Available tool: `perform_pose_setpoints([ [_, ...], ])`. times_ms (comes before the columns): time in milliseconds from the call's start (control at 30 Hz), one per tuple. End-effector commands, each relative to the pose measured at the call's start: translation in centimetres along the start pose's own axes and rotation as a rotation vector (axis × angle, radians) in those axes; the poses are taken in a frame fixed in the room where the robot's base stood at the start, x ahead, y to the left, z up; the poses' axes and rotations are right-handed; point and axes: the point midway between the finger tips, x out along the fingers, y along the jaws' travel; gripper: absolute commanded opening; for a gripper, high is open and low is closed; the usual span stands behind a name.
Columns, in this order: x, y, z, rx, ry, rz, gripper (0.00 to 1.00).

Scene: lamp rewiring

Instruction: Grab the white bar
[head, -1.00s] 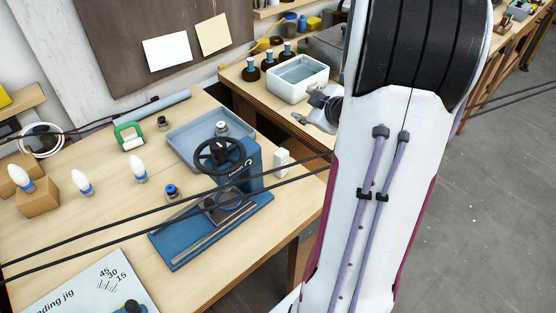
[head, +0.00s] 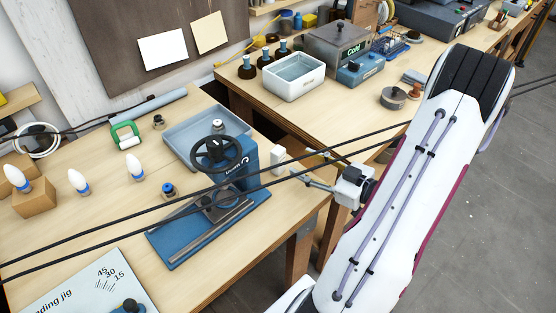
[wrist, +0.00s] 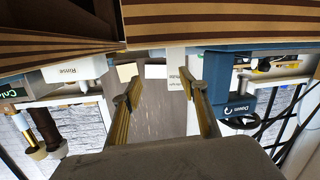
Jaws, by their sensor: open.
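The white bar (head: 278,158) stands upright on the wooden bench, just right of the blue press. In the wrist view, which is upside down, a white piece beside the blue press appears to be the bar (wrist: 195,66). My gripper (head: 302,163) is open and empty, to the right of the bar and apart from it, near the bench's right edge. In the wrist view, the gripper's two fingers (wrist: 157,86) are spread, with the bar near the right finger.
The blue press (head: 240,165) with its black handwheel stands left of the bar. A grey-blue tray (head: 180,145) lies behind it. Two dark cables (head: 110,222) cross the head view in front of the bench. A white tub (head: 293,88) stands on the back bench.

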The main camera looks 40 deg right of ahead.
Motion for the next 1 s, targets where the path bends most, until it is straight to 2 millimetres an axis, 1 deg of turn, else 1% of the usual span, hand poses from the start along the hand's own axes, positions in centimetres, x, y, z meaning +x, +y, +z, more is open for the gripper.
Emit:
perform_pose_setpoints([
  [33, -0.5, -0.6, 0.1, 0.037, 0.033, -0.001, 0.43],
  [133, -1.3, -1.6, -0.3, 0.088, 0.093, -0.004, 0.43],
  [367, -2.1, -2.4, -0.8, 0.142, 0.158, -0.005, 0.43],
  [767, -2.0, -2.5, -0.9, 0.142, 0.159, -0.006, 0.43],
  [1000, -0.8, -2.5, -1.1, 0.141, 0.159, -0.007, 0.43],
])
